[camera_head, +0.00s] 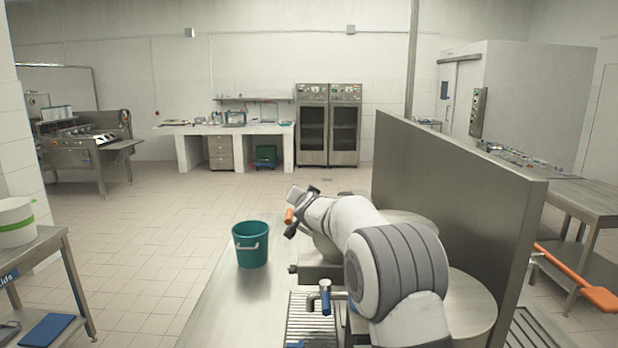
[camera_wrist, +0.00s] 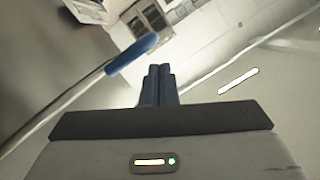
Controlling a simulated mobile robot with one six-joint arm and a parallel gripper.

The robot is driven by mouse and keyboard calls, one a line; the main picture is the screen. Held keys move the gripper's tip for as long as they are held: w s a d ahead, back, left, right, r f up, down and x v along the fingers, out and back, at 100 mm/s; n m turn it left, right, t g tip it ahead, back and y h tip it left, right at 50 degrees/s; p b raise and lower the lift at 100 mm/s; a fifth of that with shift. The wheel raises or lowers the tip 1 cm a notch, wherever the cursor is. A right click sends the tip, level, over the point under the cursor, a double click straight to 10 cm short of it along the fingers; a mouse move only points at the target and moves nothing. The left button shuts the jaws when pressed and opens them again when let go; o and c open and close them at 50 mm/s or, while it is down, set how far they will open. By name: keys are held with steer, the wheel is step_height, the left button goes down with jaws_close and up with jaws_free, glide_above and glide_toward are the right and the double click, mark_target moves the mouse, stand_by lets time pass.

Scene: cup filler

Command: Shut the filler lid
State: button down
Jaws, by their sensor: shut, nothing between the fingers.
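The filler shows as steel housing with round steel tops, one (camera_head: 472,312) beside my arm at the lower right and another (camera_head: 408,217) partly behind my arm. My arm hides much of it, so I cannot tell which part is the lid or how far open it stands. A blue-handled tap (camera_head: 325,297) is at the filler's front. In the wrist view a blue grip (camera_wrist: 133,53) on a thin rod lies just left of my gripper's fingertips (camera_wrist: 159,70). The fingers are shut together and empty, apart from the grip in the picture.
A teal bucket (camera_head: 251,246) stands on the steel counter (camera_head: 222,300) left of the filler. A tall steel partition (camera_head: 455,190) rises to the right. An orange paddle (camera_head: 598,298) is beyond it. A side table (camera_head: 35,250) with a white bucket (camera_head: 14,222) stands at the left.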

steer(key=shift+a+f+n, duration=0.2)
steer(key=shift+f+n, duration=0.3)
steer(key=shift+f, duration=0.6)
steer(key=shift+f, duration=0.1)
steer(key=shift+s, duration=0.15)
